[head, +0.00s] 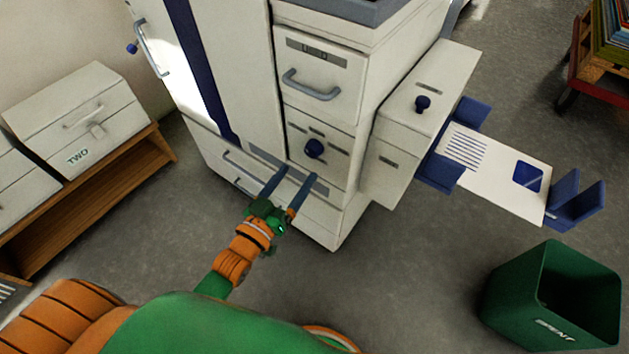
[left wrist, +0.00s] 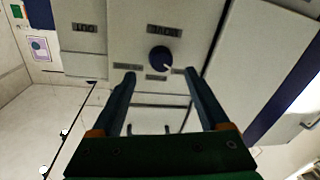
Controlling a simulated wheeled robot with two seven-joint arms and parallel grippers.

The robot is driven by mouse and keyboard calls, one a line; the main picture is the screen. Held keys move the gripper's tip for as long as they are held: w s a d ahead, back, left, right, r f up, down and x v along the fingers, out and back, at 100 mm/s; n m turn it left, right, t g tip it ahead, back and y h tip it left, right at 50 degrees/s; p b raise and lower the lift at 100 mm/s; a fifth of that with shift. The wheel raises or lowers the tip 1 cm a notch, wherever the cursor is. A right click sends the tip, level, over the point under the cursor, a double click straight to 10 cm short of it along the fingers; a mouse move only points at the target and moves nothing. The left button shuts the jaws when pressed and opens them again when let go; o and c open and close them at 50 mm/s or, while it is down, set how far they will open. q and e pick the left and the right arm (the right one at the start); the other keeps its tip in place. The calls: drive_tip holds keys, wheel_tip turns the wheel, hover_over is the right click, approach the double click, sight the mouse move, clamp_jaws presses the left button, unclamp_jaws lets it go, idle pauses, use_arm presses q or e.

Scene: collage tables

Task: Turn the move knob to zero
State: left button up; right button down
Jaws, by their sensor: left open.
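The same knob shows in the left wrist view (left wrist: 160,58), with a light pointer mark toward the lower right there. My left gripper (head: 296,174) is open and empty, just below the knob in the head view. In the left wrist view its two fingertips (left wrist: 160,74) are spread to either side of the knob, apart from it. My right gripper is out of view.
A green bin (head: 552,297) is at lower right, and a wooden shelf (head: 95,190) at left. Grey floor between is clear.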

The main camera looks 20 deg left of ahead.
sight(310, 154)
use_arm(q)
drive_tip(key=b+x, duration=0.1)
drive_tip(key=x, duration=0.5)
drive_tip(key=shift+w+r, duration=0.1)
drive_tip(key=shift+w, duration=0.1)
clamp_jaws()
